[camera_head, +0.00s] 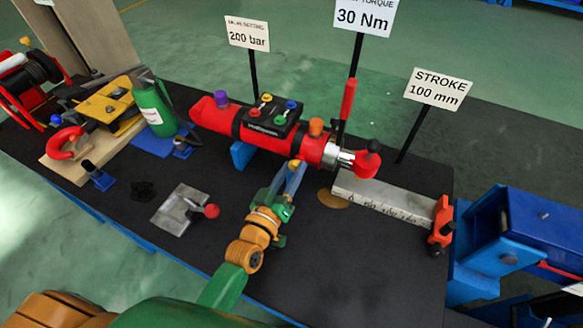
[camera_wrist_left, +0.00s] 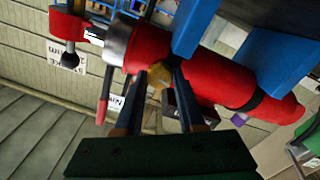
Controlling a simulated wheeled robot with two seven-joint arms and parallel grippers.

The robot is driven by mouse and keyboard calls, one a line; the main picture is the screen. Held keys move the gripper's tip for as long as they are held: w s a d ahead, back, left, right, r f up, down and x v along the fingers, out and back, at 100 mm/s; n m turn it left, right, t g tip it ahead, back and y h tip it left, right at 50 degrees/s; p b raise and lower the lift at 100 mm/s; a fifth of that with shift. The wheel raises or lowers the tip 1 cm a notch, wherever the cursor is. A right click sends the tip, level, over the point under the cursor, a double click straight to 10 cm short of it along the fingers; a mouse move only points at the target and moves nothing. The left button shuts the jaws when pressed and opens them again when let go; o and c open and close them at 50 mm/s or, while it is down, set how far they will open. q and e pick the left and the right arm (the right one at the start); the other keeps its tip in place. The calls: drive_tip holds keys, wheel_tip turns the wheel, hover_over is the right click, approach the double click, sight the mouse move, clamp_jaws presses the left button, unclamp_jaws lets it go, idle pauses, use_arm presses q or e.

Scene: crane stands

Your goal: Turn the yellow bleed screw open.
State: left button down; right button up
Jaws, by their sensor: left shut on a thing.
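The red hydraulic cylinder (camera_head: 270,134) lies across the bench on blue supports. The yellow bleed screw (camera_head: 297,163) sits low on its near side, mostly hidden by my fingers. My left gripper (camera_head: 295,172) reaches up to it from the front, shut on the screw. In the left wrist view the yellow screw (camera_wrist_left: 158,76) shows between the two blue fingertips of the left gripper (camera_wrist_left: 160,84), right against the red cylinder body (camera_wrist_left: 220,80). I cannot tell how far the screw is turned. My right gripper is in neither view.
An orange cap (camera_head: 316,126) and a valve block (camera_head: 268,116) with coloured knobs sit on top of the cylinder. A ruler bar (camera_head: 383,200) lies to the right, a metal plate with a red-knobbed lever (camera_head: 185,209) to the left.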

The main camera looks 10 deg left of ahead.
use_arm(q)
drive_tip(key=n, duration=0.5)
drive_tip(key=shift+n+p, duration=0.3)
idle(0.4)
drive_tip(key=c, duration=0.6)
unclamp_jaws()
drive_tip(key=shift+o, duration=0.5)
drive_tip(key=shift+f, duration=0.15)
